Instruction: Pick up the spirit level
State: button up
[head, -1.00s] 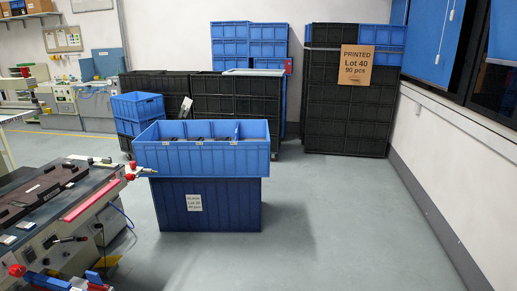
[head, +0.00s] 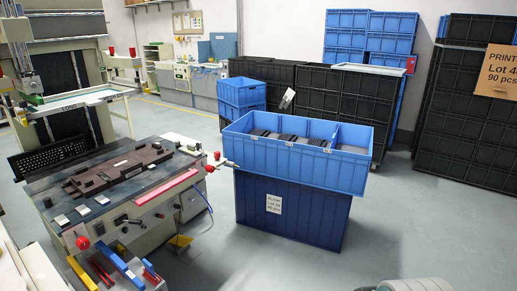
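I cannot single out the spirit level for certain. Small tools in a tool holder sit low at the front left, on the near side of the printing machine (head: 125,205). Among them are a long blue bar (head: 120,262), a yellow piece (head: 82,273) and red-handled tools (head: 101,271). A flat pinkish-red bar (head: 166,187) lies along the machine's front edge. My gripper is not in view; only a pale rounded part, probably of my own arm, shows at the bottom right edge.
A blue divided crate (head: 295,165) holding dark pieces stands on a dark blue crate (head: 290,212), right of the machine. Stacked black crates (head: 330,95) and blue crates line the back. A white edge fills the bottom left corner. Grey floor (head: 430,220) is open at right.

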aim_at(190, 150)
jog(key=i+u, duration=0.4)
jog(key=i+l+u, duration=0.15)
jog(key=u, duration=0.3)
jog(key=i+l, duration=0.2)
jog(key=i, duration=0.45)
jog(key=i+l, duration=0.2)
jog(key=i, duration=0.45)
jog(key=i+l, duration=0.2)
jog(key=i, duration=0.45)
jog(key=i+l, duration=0.2)
jog(key=i, duration=0.45)
jog(key=i+l+z, duration=0.1)
jog(key=i, duration=0.5)
jog(key=l, duration=0.1)
